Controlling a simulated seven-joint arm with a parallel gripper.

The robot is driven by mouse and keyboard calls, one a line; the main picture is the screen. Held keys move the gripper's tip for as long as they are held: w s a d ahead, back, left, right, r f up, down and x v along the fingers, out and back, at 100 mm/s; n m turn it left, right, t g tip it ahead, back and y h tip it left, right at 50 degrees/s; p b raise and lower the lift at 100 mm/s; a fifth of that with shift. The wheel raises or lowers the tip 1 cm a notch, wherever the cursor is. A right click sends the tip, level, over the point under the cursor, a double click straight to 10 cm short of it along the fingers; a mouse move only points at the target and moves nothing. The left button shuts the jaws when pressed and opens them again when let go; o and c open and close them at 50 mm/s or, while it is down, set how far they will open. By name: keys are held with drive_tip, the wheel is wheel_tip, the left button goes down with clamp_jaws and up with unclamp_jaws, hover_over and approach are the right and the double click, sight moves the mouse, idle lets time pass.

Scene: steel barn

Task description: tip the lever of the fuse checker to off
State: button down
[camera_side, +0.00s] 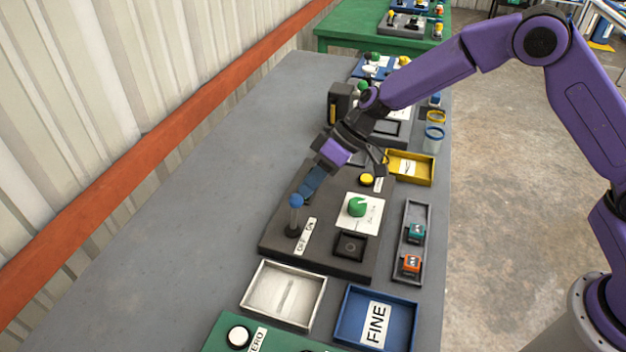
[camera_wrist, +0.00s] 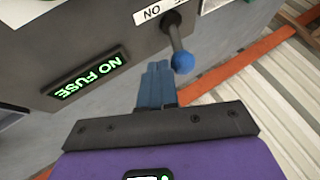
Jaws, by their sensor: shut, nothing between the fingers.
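The fuse checker (camera_side: 322,255) is a dark grey box on the bench. Its lever (camera_side: 296,215) has a blue ball knob and stands beside a white OFF/ON label (camera_side: 306,235). In the side view the lever looks near upright; I cannot tell surely which way it leans. My gripper (camera_side: 309,188) is shut and empty, its blue fingertips just behind the knob. In the wrist view the fingertips (camera_wrist: 157,72) are just left of the blue knob (camera_wrist: 183,63); touching or apart I cannot tell. A lit display (camera_wrist: 88,75) on the box reads NO FUSE.
The checker also carries a green dial (camera_side: 357,207), a yellow button (camera_side: 366,180) and a dark square recess (camera_side: 350,247). A white tray (camera_side: 251,298), a blue FINE tray (camera_side: 343,325) and a grey tray with fuses (camera_side: 408,262) stand near. The bench is clear on the left.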

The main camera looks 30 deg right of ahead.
sight(299, 196)
drive_tip(key=shift+s+a+r, duration=0.15)
drive_tip(key=shift+r, duration=0.05)
idle(0.3)
drive_tip(key=shift+s+a+r+t+h, duration=0.15)
drive_tip(key=shift+s+a+t+h, duration=0.05)
drive_tip(key=shift+t+h, duration=0.2)
drive_tip(key=shift+s+a+r+n+t+h, duration=0.2)
drive_tip(key=shift+s+a+n+t+h, duration=0.1)
drive_tip(key=shift+s+a+r+n+t+h, duration=0.3)
drive_tip(key=shift+s+a+r+t+h, duration=0.1)
drive_tip(key=shift+s+a+t+h, duration=0.3)
drive_tip(key=shift+s+a+r, duration=0.15)
drive_tip(key=shift+s+a, duration=0.95)
